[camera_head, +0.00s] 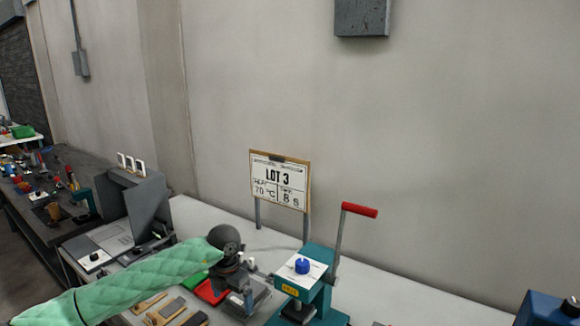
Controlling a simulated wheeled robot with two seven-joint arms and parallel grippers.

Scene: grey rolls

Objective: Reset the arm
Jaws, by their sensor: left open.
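My left arm comes in from the lower left in a green quilted sleeve. My left gripper (251,287) is at its end, low over the bench, and looks empty. It is open, though its fingers are small and hard to make out. It is left of a teal press (318,290) with a red-handled lever (359,210). A blue knob (302,266) sits on a white plate on the press. My right gripper is not in view.
A sign reading LOT 3 (280,178) stands behind the press. A grey machine with an open lid (147,210) is at left. A red tray (212,291) lies under the arm. A blue object (545,309) is at lower right. The pale bench (400,296) is mostly clear right of the press.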

